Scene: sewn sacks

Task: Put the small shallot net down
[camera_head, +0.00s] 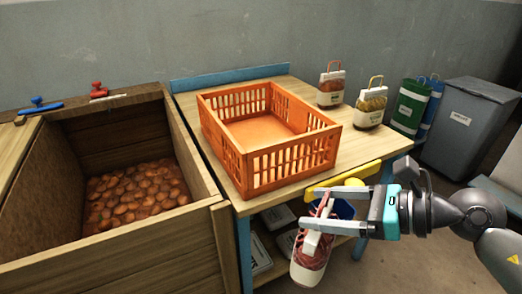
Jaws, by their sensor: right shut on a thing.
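The shallot net (311,262) is a small reddish-pink bag with a white band. It hangs upright, slightly tilted, from my right gripper (310,208), whose two fingers are shut at its handle. The net is in front of the table's near edge, below the level of the tabletop and apart from the orange crate (294,165). The crate stands on the wooden table (375,147) and looks empty. My left gripper is not in view.
Bare tabletop lies right of the crate. A wooden bin (190,236) of onion-like bulbs is at left.

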